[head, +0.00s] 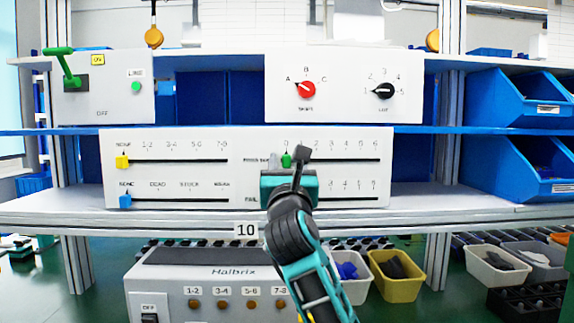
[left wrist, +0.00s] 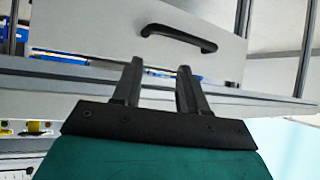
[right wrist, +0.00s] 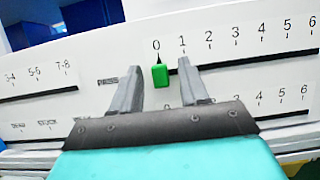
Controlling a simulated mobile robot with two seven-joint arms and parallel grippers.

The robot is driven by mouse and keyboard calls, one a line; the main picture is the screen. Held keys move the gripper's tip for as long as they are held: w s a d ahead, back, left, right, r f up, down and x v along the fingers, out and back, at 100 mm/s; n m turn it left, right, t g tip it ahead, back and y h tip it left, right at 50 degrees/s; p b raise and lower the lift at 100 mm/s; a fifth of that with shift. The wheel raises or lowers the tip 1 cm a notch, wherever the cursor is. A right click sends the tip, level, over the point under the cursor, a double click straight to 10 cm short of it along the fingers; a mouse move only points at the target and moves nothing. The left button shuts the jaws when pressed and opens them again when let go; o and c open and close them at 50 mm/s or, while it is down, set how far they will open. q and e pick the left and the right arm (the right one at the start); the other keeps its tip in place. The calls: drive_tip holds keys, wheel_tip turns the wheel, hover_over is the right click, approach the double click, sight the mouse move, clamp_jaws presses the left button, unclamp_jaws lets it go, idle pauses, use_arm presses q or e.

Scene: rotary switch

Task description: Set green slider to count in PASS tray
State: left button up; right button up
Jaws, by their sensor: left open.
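The green slider (head: 286,160) sits at the 0 mark, at the left end of the upper-right slot on the white panel (head: 240,142). In the right wrist view the green slider (right wrist: 160,76) shows between the fingers of my right gripper (right wrist: 159,66), with a gap on each side. My right gripper is open, and it partly covers the slot rows in the head view. The row label beside the slider reads PASS, partly hidden by a finger. My left gripper (left wrist: 157,72) is open and empty in the left wrist view. I cannot tell which container is the PASS tray.
A yellow slider (head: 122,162) and a blue slider (head: 125,201) sit at the panel's left. Above are a red knob (head: 306,90), a black knob (head: 383,91) and a green lever (head: 66,66). Below stand a yellow bin (head: 396,288) and a labelled Halbrix box (head: 205,285).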

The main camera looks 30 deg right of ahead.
clamp_jaws()
idle(0.4)
